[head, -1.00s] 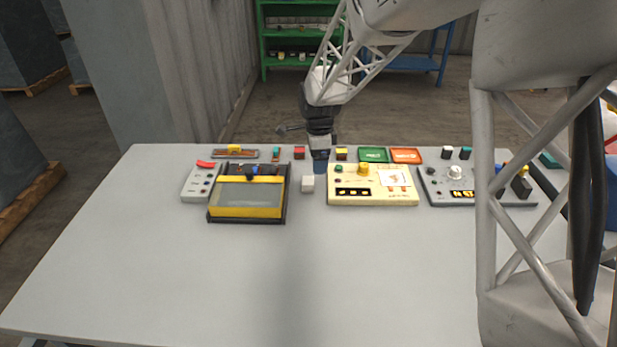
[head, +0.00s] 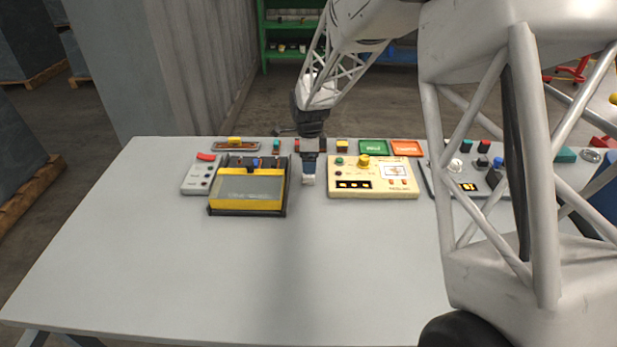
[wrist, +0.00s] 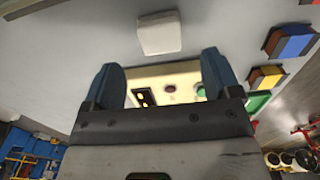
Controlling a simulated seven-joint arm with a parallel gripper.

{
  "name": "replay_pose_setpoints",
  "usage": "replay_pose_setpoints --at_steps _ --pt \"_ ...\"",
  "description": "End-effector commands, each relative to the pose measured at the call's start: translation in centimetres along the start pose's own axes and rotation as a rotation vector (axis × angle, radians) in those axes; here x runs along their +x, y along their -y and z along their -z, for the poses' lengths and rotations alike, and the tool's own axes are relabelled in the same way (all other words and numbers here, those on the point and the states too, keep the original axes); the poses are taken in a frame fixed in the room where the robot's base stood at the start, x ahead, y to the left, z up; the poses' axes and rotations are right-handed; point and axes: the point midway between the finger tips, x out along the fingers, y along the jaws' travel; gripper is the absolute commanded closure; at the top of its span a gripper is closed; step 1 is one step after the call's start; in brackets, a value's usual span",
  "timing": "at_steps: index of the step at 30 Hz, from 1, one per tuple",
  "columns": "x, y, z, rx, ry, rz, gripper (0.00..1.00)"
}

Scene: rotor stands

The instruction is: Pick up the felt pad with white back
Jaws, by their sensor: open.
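The felt pad with white back appears as a small white block (head: 308,181) on the table, between the yellow-black framed box and the cream panel. In the wrist view the white block (wrist: 159,33) lies top centre, just beyond the fingertips and clear of them. My gripper (head: 309,169) is at the block's far side in the head view and partly covers it. In the wrist view my gripper (wrist: 164,75) has its two blue fingers spread wide, with nothing between them. The block's underside is hidden.
The framed box (head: 246,208) stands left of the block, and the cream panel (head: 375,191) stands right. Small coloured blocks, a green tray (head: 373,147) and an orange tray (head: 406,148) line the back edge. The table's front (head: 250,280) is clear.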

Motion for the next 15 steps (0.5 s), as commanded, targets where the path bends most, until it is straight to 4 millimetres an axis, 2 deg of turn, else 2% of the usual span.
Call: replay_pose_setpoints --at_steps 3,15 --pt "0.71 -0.01 -0.01 0.0 0.0 -0.001 0.17" --pt "1.01 0.0 -0.03 0.0 0.0 -0.001 0.17"
